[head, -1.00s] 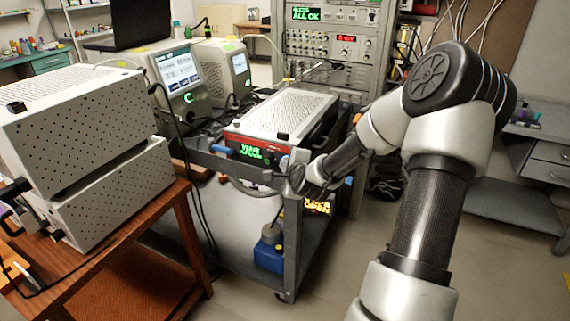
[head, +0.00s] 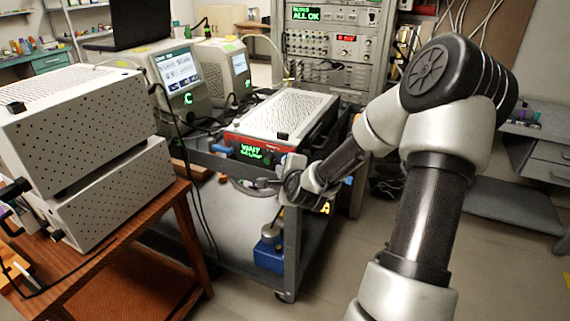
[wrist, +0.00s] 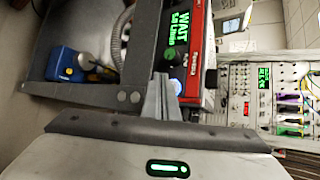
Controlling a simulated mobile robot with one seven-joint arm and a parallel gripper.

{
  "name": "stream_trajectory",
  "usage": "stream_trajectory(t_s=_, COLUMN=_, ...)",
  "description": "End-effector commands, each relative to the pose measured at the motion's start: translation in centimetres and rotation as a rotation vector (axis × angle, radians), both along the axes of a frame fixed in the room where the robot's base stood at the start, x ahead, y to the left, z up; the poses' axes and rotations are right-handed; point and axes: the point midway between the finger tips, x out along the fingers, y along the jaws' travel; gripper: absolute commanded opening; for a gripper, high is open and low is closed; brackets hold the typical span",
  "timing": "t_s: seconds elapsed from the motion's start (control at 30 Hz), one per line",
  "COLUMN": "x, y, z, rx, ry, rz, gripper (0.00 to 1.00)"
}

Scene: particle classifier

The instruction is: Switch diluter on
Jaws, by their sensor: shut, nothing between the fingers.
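A box with a perforated pale top (head: 290,112) and a red front sits on the cart; I cannot read a label naming it the diluter. Its green display (head: 252,151) reads WAIT, with a blurred second line. In the wrist view its red front panel (wrist: 197,70) appears turned sideways, with the display (wrist: 180,35) and a lit blue-white button or knob (wrist: 175,86) low on it. My gripper (wrist: 160,80) is shut and empty, its tips close beside that light; contact cannot be told.
The grey cart (head: 292,240) has a raised rim near my gripper and a blue-based container (head: 270,250) on its lower shelf. A corrugated hose runs near the box. White perforated boxes (head: 90,150) stand on a wooden table at left. An instrument rack (head: 335,50) stands behind.

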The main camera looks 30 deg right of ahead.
Motion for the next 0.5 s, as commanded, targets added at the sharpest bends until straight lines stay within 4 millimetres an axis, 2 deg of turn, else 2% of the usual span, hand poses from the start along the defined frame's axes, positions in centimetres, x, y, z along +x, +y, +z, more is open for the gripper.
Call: stream_trajectory(t_s=0.5, x=-2.8, y=3.7, z=0.0, rx=0.0, ry=0.0, rz=0.002, gripper=0.0)
